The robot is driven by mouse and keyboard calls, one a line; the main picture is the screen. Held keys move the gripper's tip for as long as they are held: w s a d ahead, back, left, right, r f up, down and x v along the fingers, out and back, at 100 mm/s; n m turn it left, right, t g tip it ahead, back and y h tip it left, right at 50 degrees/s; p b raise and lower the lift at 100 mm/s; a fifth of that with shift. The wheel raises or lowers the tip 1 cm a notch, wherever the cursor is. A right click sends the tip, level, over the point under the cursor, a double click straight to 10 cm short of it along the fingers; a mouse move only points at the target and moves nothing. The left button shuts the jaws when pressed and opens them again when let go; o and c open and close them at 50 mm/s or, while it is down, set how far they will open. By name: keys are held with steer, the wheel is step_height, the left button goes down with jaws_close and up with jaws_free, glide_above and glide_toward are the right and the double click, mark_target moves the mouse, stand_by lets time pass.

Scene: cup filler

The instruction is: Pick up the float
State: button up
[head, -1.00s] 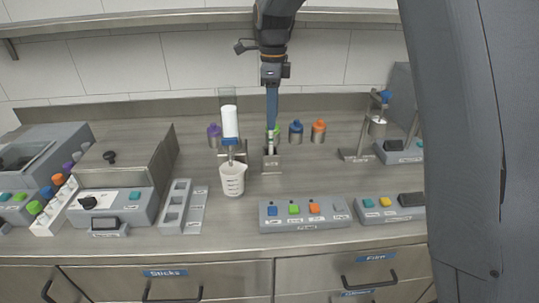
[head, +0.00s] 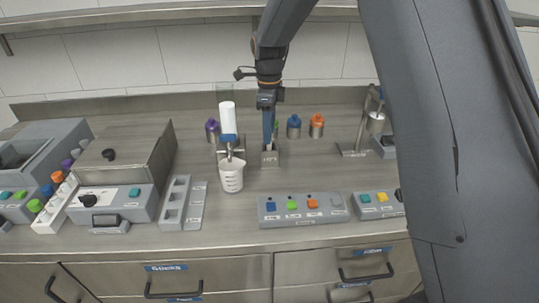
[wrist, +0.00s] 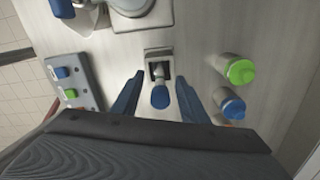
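A small grey holder (head: 269,158) stands mid-counter. In the wrist view, the holder (wrist: 158,58) has a grey stem with a blue rounded top (wrist: 160,97) in it, which appears to be the float. My gripper (wrist: 157,98) is open, with one blue finger on each side of the blue top and a gap on both sides. In the head view, my gripper (head: 268,138) points down just above the holder and hides the float.
A white measuring cup (head: 231,178) stands under the filler with its white cylinder (head: 227,118), close left of the holder. Several capped bottles, including blue (head: 293,127) and orange (head: 316,126), stand behind. A button panel (head: 303,209) lies in front.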

jaws_close()
stand_by(0.3)
